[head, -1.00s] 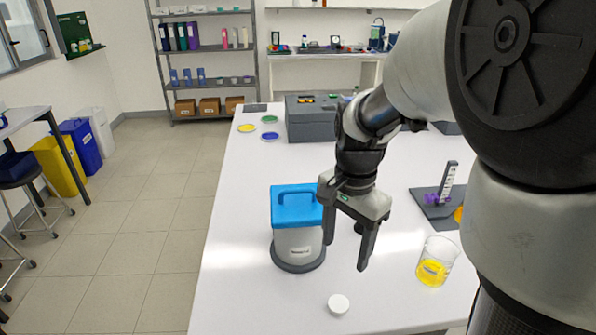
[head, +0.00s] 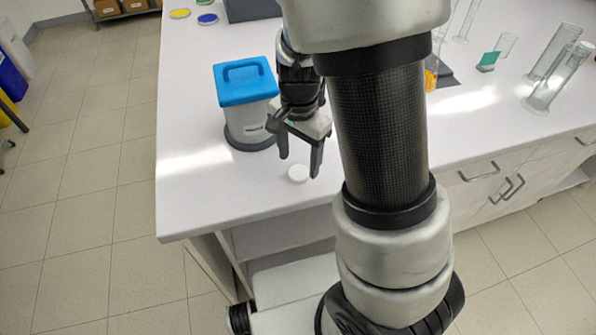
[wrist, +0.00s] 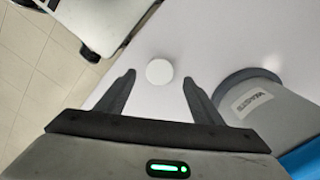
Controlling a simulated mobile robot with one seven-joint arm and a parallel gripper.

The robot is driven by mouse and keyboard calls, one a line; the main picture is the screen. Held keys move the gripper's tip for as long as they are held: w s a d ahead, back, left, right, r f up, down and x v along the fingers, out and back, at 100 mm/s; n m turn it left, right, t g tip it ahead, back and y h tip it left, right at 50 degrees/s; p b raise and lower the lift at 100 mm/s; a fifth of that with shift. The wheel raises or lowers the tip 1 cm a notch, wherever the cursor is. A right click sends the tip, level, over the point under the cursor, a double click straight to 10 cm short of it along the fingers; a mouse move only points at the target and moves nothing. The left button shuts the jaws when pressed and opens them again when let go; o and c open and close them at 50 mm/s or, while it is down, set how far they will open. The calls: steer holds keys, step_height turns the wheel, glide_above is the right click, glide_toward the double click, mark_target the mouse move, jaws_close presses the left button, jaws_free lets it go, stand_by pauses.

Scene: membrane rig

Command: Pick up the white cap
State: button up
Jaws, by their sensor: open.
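The white cap (head: 298,173) is a small round disc lying flat on the white bench near its front edge. In the wrist view the cap (wrist: 159,72) shows between the lines of my two fingers, a little beyond their tips. My gripper (head: 299,166) points down over the bench, open and empty. It also shows in the wrist view (wrist: 158,74) with its fingers spread to either side of the cap. The head view does not show clearly how high the fingertips are above the bench.
A grey waste bin with a blue handled lid (head: 246,84) stands left of my gripper, close to it; it also shows at right in the wrist view (wrist: 262,98). Glass cylinders (head: 558,78) stand at the bench's right. Bench (head: 200,205) space left of the cap is clear.

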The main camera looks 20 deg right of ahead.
mark_target(299, 172)
step_height(299, 172, down, 3)
steer(key=shift+f, duration=0.15)
steer(key=shift+c, duration=0.4)
steer(key=c, duration=1)
